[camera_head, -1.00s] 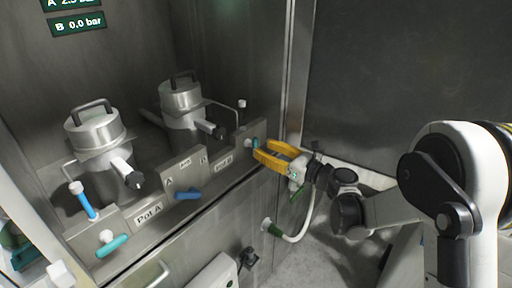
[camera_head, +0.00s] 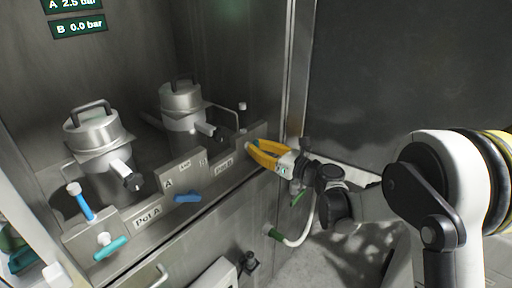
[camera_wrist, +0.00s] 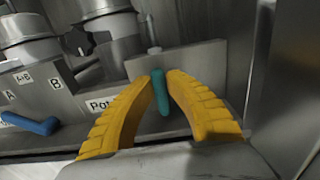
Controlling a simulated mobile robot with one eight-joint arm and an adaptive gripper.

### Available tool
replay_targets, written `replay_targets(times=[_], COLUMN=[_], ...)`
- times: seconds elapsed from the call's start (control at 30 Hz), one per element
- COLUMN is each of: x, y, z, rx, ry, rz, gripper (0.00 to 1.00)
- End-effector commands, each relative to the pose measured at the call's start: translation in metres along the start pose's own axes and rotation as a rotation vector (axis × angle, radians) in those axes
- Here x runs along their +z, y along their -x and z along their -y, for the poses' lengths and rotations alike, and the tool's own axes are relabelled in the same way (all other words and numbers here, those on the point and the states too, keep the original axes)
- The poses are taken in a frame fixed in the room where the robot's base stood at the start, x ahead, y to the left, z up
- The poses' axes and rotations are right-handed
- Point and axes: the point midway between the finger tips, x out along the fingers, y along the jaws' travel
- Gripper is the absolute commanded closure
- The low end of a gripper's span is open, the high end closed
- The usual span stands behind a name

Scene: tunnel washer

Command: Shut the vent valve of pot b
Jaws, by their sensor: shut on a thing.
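Pot B (camera_head: 182,98) is the steel lidded pot at the back, behind its "Pot B" label (camera_head: 223,166). To the right of that label in the wrist view is a teal valve handle (camera_wrist: 159,93), long and slim, below a small pale stem. My gripper (camera_head: 250,148) has its yellow fingers on either side of this handle and is shut on it, as the wrist view also shows (camera_wrist: 163,80). In the head view the fingers mostly hide the handle. Whether this valve is open or shut is hard to tell.
Pot A (camera_head: 95,132) stands at the left with a blue handle (camera_head: 81,203) and a teal handle (camera_head: 110,248). Another blue handle (camera_head: 187,198) sits between the labels. The display (camera_head: 77,27) reads B 0.0 bar. A post (camera_head: 298,75) rises close right of my gripper.

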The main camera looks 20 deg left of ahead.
Motion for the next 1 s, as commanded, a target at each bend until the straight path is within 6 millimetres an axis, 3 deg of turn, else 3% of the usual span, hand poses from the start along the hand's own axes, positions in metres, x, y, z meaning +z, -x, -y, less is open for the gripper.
replay_targets(times=[0.37,1.0], x=[0.0001,-0.0024], y=[-0.0004,-0.0004], z=[0.0013,0.0070], rx=[0.000,0.000], ry=[-0.105,-0.677], rz=[0.001,0.001], gripper=[1.00,1.00])
